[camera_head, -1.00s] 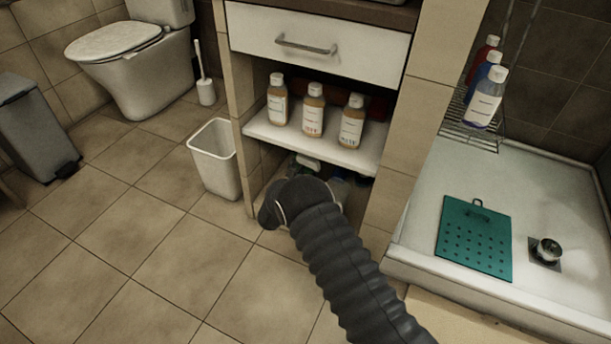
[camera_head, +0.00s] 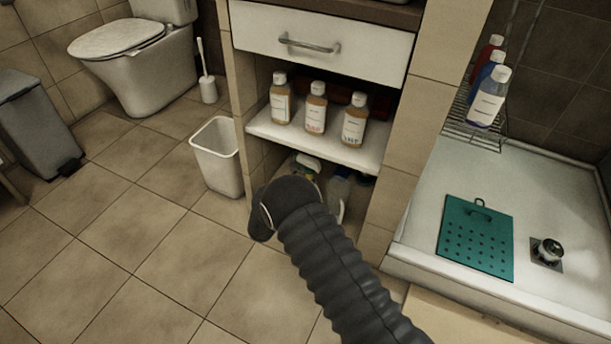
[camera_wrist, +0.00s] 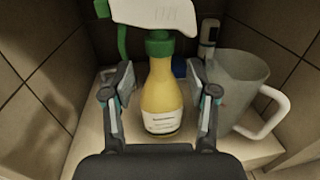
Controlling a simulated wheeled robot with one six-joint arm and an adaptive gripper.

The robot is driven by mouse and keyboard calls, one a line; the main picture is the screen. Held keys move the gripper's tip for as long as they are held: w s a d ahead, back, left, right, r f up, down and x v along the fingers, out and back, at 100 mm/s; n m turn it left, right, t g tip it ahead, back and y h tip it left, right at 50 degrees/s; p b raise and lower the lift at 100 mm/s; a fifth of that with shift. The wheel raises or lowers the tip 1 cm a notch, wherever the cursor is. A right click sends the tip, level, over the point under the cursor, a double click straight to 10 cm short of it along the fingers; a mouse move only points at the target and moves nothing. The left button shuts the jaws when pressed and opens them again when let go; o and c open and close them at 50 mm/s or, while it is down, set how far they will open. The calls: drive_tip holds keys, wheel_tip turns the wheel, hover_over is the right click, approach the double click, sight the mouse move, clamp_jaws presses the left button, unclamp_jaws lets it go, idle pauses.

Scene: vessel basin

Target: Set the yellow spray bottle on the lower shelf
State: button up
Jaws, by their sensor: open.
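The yellow spray bottle (camera_wrist: 162,100), with a green collar and a white spray head, stands upright on the lower shelf (camera_wrist: 92,143) in the wrist view. My gripper (camera_wrist: 162,84) is open, with one finger on each side of the bottle; small gaps show between the fingers and the bottle. In the head view, the bottle's white and green top (camera_head: 308,161) shows under the upper shelf. There my own arm hides the gripper and most of the lower shelf.
A grey jug (camera_wrist: 238,82) with a white handle stands close to the right finger. A small bottle (camera_wrist: 209,34) and a blue item (camera_wrist: 179,67) are behind. Three brown bottles (camera_head: 315,110) stand on the upper shelf (camera_head: 345,153). A white bin (camera_head: 217,157) is left of the cabinet.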

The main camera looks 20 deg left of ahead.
drive_tip(key=s+a, duration=0.1)
drive_tip(key=s, duration=0.5)
drive_tip(key=shift+s, duration=0.2)
drive_tip(key=shift+a, duration=0.1)
drive_tip(key=shift+c, duration=0.5)
idle(0.8)
